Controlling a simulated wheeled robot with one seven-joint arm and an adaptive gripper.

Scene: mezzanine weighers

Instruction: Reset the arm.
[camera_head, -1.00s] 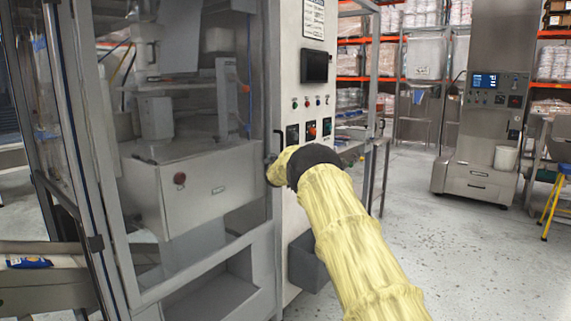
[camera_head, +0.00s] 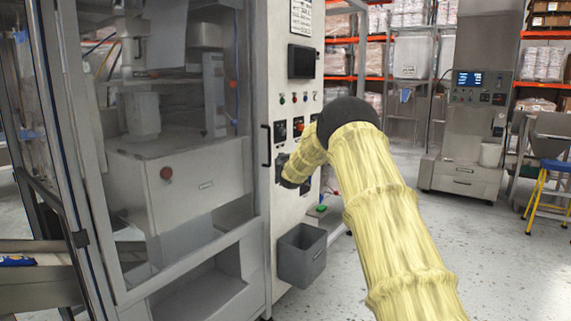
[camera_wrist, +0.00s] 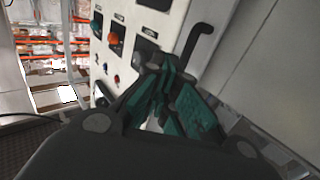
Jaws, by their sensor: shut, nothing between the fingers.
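My arm, in a yellow sleeve, reaches from the lower right toward the white control panel (camera_head: 290,220) of the machine in the head view. My gripper shows in the wrist view (camera_wrist: 165,75), with dark and teal fingers. It is shut and empty. Its fingertips are near the panel face, beside a dark square switch (camera_wrist: 145,48) and below a black door handle (camera_wrist: 200,40). I cannot tell whether they touch the panel. In the head view the forearm hides the fingers and part of the panel's lower switches.
The glazed machine door (camera_head: 180,150) stands left of the panel. A grey bin (camera_head: 302,255) hangs low on the panel. A steel cabinet with a blue screen (camera_head: 468,110) and a blue-yellow stool (camera_head: 547,190) stand at right. Open floor (camera_head: 480,260) lies between.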

